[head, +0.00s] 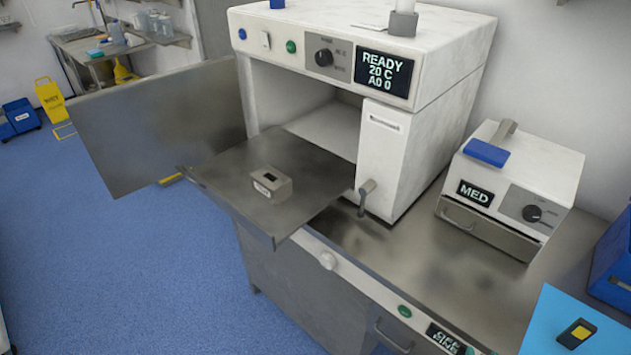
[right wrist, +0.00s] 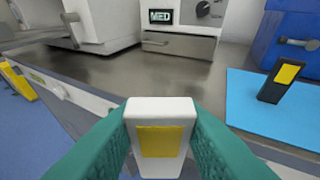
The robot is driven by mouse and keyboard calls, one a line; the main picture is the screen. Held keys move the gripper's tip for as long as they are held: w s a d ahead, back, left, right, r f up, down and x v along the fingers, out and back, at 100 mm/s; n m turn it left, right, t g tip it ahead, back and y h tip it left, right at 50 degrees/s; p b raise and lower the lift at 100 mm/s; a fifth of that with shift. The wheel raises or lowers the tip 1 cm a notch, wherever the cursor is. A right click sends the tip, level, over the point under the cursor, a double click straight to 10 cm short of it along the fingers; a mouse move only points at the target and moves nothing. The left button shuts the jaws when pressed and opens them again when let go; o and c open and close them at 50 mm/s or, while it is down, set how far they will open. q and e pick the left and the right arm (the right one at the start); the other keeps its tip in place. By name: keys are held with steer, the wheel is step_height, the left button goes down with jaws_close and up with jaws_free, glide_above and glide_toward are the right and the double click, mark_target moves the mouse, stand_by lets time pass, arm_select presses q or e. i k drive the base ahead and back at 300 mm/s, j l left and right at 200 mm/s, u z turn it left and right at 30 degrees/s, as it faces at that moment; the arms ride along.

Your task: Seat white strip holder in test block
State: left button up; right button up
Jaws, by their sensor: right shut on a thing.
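The white strip holder (right wrist: 160,106), with a yellow patch on its face, is in the right wrist view between the teal fingers of my right gripper (right wrist: 160,125). The gripper is shut on it and holds it upright. In the head view, a small grey block (head: 271,184), which looks like the test block, has a dark slot in its top and a label on its front. It sits on the pulled-out metal shelf (head: 235,190) of the white machine (head: 400,150). The slot looks empty.
A dark holder with a yellow patch (right wrist: 281,83) stands on a blue mat (right wrist: 240,100) at right. The MED box (head: 515,180) stands on the steel counter (head: 400,260). An open door panel (head: 160,125) is left of the shelf. A lever (head: 366,192) sticks out beside it.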

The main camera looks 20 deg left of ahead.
mark_target(272, 188)
steer(key=j+z, duration=0.15)
steer(key=j, duration=0.3)
steer(key=j+z, duration=0.15)
steer(key=j, duration=0.3)
steer(key=k+j+z, duration=0.15)
steer(key=j, duration=0.25)
steer(key=j+z, duration=0.15)
steer(key=j, duration=0.3)
steer(key=k+j+z, duration=0.15)
steer(key=j, duration=0.25)
steer(key=k+j+z, duration=0.15)
steer(key=j, duration=0.25)
